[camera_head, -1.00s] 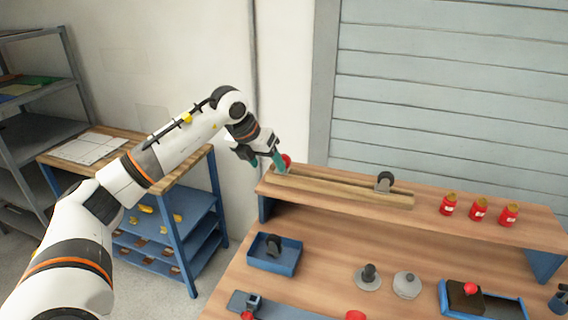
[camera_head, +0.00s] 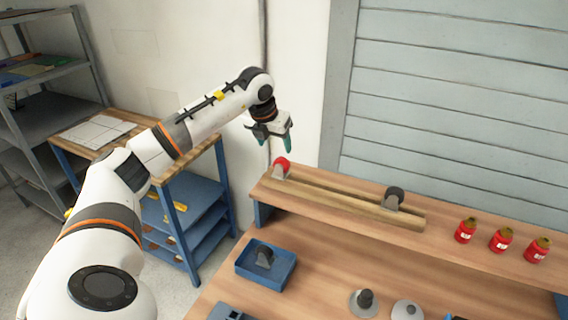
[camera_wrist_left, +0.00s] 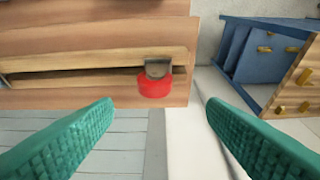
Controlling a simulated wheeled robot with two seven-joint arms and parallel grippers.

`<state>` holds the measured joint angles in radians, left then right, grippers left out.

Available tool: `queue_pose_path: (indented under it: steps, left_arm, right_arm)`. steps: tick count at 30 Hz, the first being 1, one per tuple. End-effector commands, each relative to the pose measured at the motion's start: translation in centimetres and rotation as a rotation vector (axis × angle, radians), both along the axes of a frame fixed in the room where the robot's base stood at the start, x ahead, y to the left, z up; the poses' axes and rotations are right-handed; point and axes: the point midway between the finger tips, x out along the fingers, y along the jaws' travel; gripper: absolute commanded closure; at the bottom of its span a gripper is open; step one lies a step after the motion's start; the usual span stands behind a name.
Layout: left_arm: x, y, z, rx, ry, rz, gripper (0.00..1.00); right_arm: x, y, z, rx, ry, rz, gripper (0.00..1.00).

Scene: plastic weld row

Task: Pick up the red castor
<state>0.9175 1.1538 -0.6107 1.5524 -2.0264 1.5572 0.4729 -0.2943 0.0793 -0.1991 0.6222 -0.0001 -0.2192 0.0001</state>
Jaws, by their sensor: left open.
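The red castor (camera_head: 282,164) stands at the left end of the grooved wooden rail on the raised shelf, its red wheel above a grey bracket. It also shows in the left wrist view (camera_wrist_left: 155,87), ahead of and between the fingers, not touching them. My left gripper (camera_head: 279,148) is open and empty, with teal fingers, just above the castor in the head view. In the left wrist view its fingers (camera_wrist_left: 158,118) are spread wide. My right gripper is not in view.
A grey-black castor (camera_head: 394,197) stands at the rail's right end. Several red cans (camera_head: 501,240) stand further right on the shelf. A blue bin (camera_head: 281,273) holding a dark castor sits below. The wall is close behind the shelf.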

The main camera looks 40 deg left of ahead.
Motion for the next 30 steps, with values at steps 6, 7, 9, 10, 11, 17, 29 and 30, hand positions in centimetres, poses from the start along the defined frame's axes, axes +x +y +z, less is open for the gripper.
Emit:
queue_pose_path:
  steps: [6, 7, 9, 10, 11, 17, 29, 30]
  left_arm:
    - [1.0, 0.2, -2.5, -0.001, 0.002, 0.0, 0.34]
    - [1.1, 0.2, -2.6, -0.001, 0.0, -0.001, 0.34]
    - [1.3, 0.2, -3.0, -0.001, 0.001, -0.001, 0.34]
    - [1.4, 0.2, -3.2, 0.0, 0.002, -0.001, 0.34]
    - [1.5, 0.2, -3.4, -0.001, 0.002, 0.0, 0.34]
    - [2.7, 0.0, -6.2, -0.003, 0.003, 0.0, 0.34]
    - [3.2, 0.2, -7.7, 0.001, -0.002, -0.001, 0.37]
    - [3.2, 0.2, -7.7, 0.001, -0.002, -0.001, 0.43]
  right_arm:
    - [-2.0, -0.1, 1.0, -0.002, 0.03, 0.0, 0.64]
    - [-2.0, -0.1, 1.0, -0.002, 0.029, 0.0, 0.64]
    - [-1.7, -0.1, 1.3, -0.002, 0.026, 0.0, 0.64]
    - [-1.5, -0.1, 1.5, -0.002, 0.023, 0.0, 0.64]
    - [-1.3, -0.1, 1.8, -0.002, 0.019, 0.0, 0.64]
    - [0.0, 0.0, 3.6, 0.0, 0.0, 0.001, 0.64]
    - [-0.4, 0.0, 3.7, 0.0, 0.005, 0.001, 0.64]
    - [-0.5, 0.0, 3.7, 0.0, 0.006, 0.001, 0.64]
